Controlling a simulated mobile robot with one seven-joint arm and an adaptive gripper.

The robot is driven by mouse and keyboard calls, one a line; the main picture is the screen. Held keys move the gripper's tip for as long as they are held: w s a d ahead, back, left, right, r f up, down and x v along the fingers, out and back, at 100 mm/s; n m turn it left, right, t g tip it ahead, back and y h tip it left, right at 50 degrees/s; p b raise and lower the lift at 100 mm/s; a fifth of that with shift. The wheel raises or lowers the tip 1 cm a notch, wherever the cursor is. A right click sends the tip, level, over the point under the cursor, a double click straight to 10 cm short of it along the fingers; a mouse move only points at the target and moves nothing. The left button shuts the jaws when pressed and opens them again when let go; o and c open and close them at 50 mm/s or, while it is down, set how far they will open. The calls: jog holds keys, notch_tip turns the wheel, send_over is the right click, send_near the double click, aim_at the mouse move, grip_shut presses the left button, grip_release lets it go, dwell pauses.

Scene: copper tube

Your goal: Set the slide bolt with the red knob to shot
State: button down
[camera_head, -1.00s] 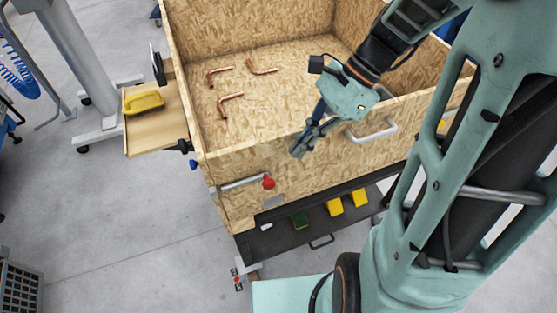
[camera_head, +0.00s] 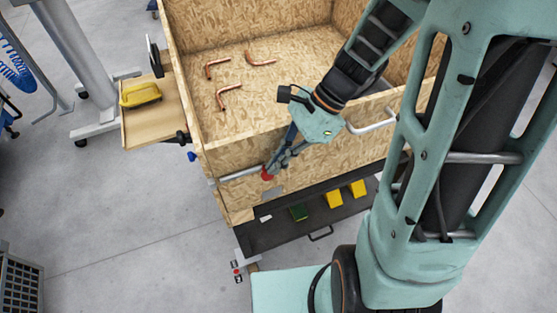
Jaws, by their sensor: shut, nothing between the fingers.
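The slide bolt (camera_head: 240,174) is a silver rod on the front face of the wooden crate, near its left corner. Its red knob (camera_head: 266,174) is at the rod's right end, partly hidden by my fingers. My gripper (camera_head: 271,169) is shut and points down and left, its tips at the knob. They look touching or very near it; I cannot tell which. Nothing shows between the fingers. The rod's left end lies near the crate's corner.
The open crate (camera_head: 200,100) holds several bent copper tubes (camera_head: 229,96). A silver handle (camera_head: 372,123) is on its front, right of my gripper. A side shelf (camera_head: 150,122) bears a yellow object (camera_head: 140,94). A dark lower shelf (camera_head: 270,233) carries yellow and green blocks.

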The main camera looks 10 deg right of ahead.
jog(key=shift+s+a, duration=0.25)
jog(key=shift+a, duration=0.7)
jog(key=shift+d+r, duration=0.1)
